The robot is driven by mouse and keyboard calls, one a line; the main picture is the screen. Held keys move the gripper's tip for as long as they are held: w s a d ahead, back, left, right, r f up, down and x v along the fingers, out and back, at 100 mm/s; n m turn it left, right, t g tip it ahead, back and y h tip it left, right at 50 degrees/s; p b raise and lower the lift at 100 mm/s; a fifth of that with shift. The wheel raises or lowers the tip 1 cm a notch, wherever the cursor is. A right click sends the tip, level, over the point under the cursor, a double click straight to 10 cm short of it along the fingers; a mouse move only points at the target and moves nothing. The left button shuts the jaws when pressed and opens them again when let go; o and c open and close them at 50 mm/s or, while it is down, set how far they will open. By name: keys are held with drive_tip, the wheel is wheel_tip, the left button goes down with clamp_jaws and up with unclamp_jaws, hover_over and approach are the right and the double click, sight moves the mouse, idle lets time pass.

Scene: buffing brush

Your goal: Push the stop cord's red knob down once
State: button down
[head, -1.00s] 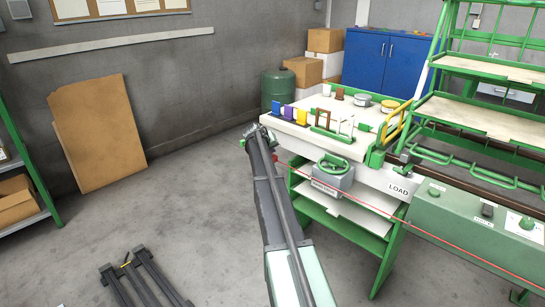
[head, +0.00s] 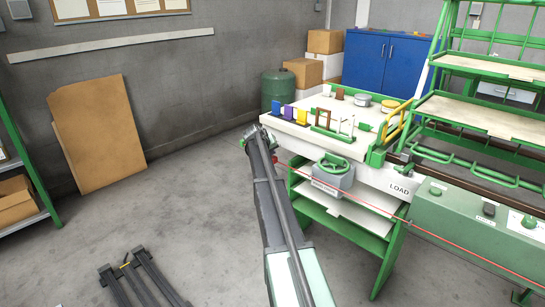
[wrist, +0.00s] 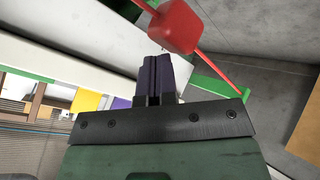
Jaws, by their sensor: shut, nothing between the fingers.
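The red knob (wrist: 178,28) shows large in the wrist view, just beyond and slightly right of the fingertips. The red cord (wrist: 220,72) runs out of it to the lower right, and another red length leaves it at the upper left. My gripper (wrist: 156,58) is shut and empty, its dark fingers together. The fingertips look close to the knob, but I cannot tell whether they touch it.
The white-topped bench (head: 300,133) with green legs stands just right of my arm and holds coloured racks and tins. A green control box (head: 470,222) and green shelving (head: 490,115) are farther right. Open floor (head: 190,215) lies left of my arm.

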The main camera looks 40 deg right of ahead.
drive_tip(key=shift+f+b, duration=1.5)
idle(1.0)
idle(0.3)
drive_tip(key=shift+r+p, duration=2.5)
drive_tip(key=shift+p, duration=0.05)
wheel_tip(320, 180, up, 5)
drive_tip(key=p, duration=0.5)
